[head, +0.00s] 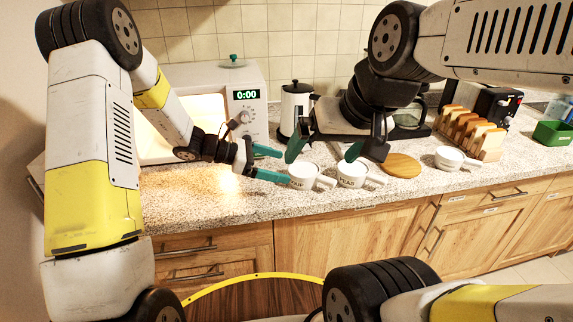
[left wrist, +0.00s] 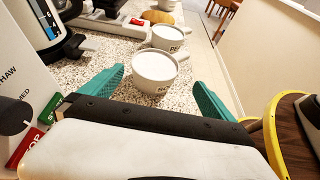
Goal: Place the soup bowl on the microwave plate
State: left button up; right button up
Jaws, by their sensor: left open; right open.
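The soup bowl (head: 302,172) is a white handled bowl on the counter; its lettering shows partly in the left wrist view (left wrist: 154,70). My left gripper (head: 285,167) is open, its teal fingers pointing at the bowl from the left. In the left wrist view the bowl lies ahead between the fingertips, seemingly not gripped. My right gripper (head: 321,158) is open above and behind the bowls, with nothing between its fingers. The microwave (head: 246,97) stands at back left, its lit interior open and display reading 0:00. My left arm covers part of it; I cannot make out the plate.
A second lettered white bowl (head: 352,174) stands close right of the soup bowl. Beyond are a round wooden board (head: 402,165), another white bowl (head: 450,158) and a rack of bread slices (head: 478,135). A white kettle (head: 295,103) stands behind. The counter front below the microwave is clear.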

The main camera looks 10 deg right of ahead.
aim_at(302, 168)
pick_arm(q)
jog(key=shift+w+d+f, duration=0.15)
jog(key=shift+w+f, duration=0.05)
jog(key=shift+f, duration=0.1)
jog(key=x, duration=0.7)
jog(key=shift+w+d+r, duration=0.15)
jog(key=shift+w+d, duration=0.15)
jog(key=shift+d, duration=0.05)
jog(key=c, duration=1.5)
jog(key=shift+r, duration=0.1)
